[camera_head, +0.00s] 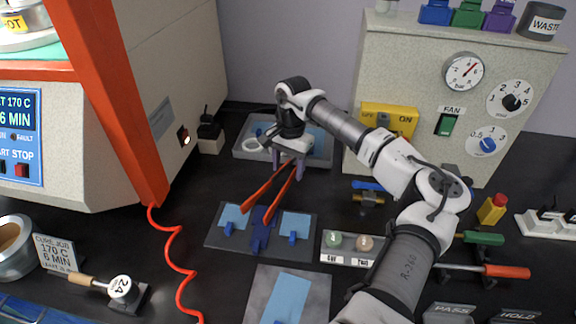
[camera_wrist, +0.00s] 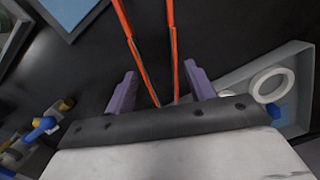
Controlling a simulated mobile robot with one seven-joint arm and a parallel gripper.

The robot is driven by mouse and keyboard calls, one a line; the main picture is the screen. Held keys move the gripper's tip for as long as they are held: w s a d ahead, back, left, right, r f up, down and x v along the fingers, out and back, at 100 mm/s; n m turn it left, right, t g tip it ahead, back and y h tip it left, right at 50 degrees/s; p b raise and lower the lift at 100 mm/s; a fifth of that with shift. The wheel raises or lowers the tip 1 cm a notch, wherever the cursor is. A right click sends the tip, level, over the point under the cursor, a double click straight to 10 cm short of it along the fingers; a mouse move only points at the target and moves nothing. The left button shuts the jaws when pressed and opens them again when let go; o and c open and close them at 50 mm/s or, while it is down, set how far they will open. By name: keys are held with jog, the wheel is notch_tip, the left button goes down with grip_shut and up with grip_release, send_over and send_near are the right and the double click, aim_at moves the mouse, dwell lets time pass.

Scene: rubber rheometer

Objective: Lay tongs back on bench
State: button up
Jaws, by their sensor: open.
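The orange tongs (camera_head: 262,196) are at the middle of the head view, reaching from below my gripper down over a dark mat with blue pads. In the wrist view, the two orange arms of the tongs (camera_wrist: 133,45) run between my fingers, and their near end is partly hidden by the gripper body. My gripper (camera_head: 288,168) points down over the black bench (camera_head: 190,240). Its two purple fingers (camera_wrist: 160,76) are open, one on each side of the tongs, with visible gaps. I cannot tell whether the tongs touch the bench.
The dark mat (camera_head: 214,240) lies in front, and a grey tray (camera_head: 243,148) with a white ring stands behind. A small holder with round samples (camera_head: 346,262) is to the right. Green-handled and orange-handled tools (camera_head: 505,271) lie farther right. A coiled red cord (camera_head: 180,262) hangs left.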

jog(key=shift+r+p, duration=0.55)
jog(key=shift+r, duration=0.05)
notch_tip(320, 180, up, 12)
jog(key=w+b, duration=0.1)
jog(key=b, duration=0.2)
jog(key=shift+d, duration=0.35)
jog(key=shift+f, duration=0.15)
